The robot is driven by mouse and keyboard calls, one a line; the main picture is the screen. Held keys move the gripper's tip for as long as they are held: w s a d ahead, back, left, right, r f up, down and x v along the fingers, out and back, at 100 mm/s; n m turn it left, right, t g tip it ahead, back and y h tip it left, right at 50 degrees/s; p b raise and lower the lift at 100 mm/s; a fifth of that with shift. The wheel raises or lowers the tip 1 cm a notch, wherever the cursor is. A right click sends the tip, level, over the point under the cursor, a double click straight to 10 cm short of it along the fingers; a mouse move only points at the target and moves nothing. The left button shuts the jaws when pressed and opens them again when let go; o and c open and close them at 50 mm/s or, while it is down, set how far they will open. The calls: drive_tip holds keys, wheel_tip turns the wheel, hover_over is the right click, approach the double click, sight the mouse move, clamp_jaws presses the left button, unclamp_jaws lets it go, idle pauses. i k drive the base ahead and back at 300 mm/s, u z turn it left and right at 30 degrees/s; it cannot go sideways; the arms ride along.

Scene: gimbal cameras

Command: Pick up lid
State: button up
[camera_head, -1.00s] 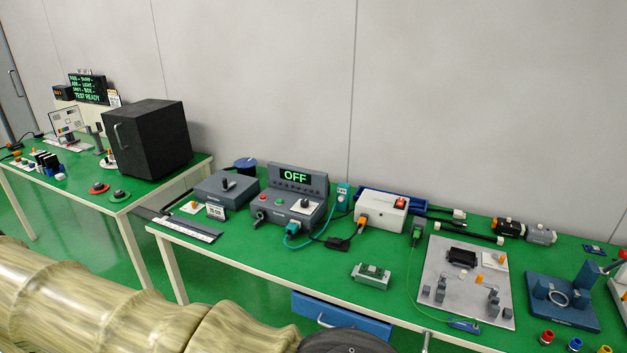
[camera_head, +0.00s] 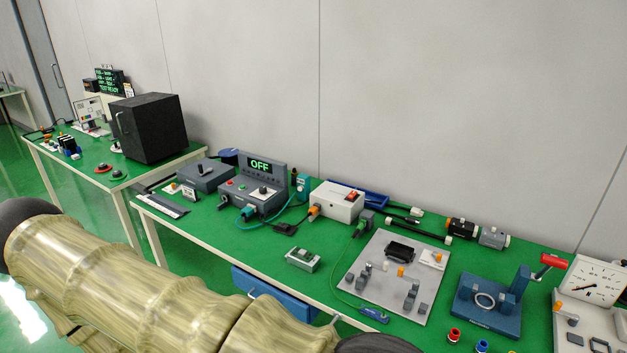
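I cannot make out for certain which thing is the lid. A small open-looking grey box with a green board (camera_head: 303,259) sits near the front edge of the green bench. My gripper is out of view. Only thick tan links of my arm cross the lower left of the picture, in front of the bench.
The green bench (camera_head: 262,262) has a blue drawer (camera_head: 268,294) below its front edge. A grey console reading OFF (camera_head: 262,172), a white box with a red switch (camera_head: 337,201) and a blue press-like fixture (camera_head: 490,301) stand on it. A black cabinet (camera_head: 149,128) stands on the left bench.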

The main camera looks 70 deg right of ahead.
sight(289, 231)
drive_tip(key=k, duration=0.15)
drive_tip(key=z, duration=0.9)
